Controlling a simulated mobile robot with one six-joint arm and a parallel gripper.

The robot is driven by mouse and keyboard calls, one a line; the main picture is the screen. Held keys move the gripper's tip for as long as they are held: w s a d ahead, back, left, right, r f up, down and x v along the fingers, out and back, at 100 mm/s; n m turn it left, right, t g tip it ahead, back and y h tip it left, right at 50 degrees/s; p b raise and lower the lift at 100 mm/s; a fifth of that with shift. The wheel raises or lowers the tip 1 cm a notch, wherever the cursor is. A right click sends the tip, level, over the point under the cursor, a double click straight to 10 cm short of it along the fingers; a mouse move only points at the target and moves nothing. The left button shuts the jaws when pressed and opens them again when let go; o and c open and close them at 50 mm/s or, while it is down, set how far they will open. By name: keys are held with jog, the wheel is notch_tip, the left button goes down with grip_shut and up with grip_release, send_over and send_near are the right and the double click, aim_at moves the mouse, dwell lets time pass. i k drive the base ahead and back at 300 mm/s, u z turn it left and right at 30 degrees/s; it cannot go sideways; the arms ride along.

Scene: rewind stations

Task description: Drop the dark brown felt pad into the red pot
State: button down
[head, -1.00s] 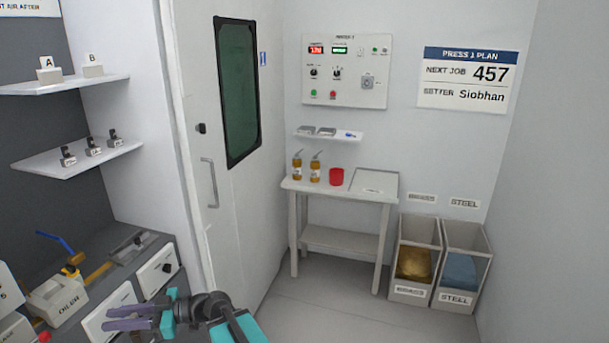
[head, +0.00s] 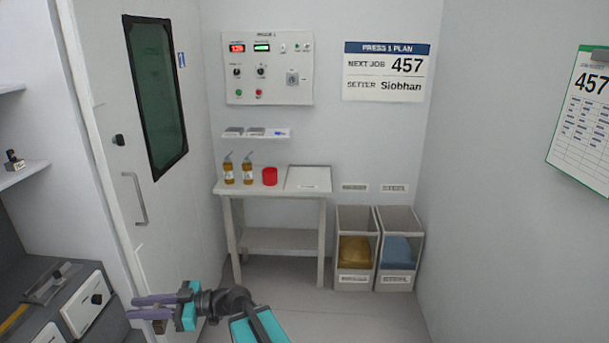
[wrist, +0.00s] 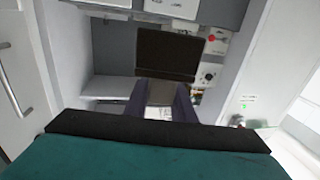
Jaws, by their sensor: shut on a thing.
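The red pot (head: 270,176) stands upright on the small table against the far wall, right of two amber bottles. My gripper (head: 148,306) is at the lower left of the head view, well in front of the table and apart from the pot. The inside of the pot is hidden from this angle.
The small table (head: 272,191) also bears two bottles (head: 238,172) and a pale flat panel (head: 308,178). A narrow shelf (head: 257,134) hangs above it. Two open bins (head: 376,250) stand to its right. The floor (head: 300,315) before the table looks clear.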

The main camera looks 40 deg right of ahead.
aim_at(272, 183)
jog(key=z, duration=0.9)
jog(key=k, duration=0.75)
jog(key=u, duration=0.05)
jog(key=i, duration=1.65)
jog(key=z, duration=0.3)
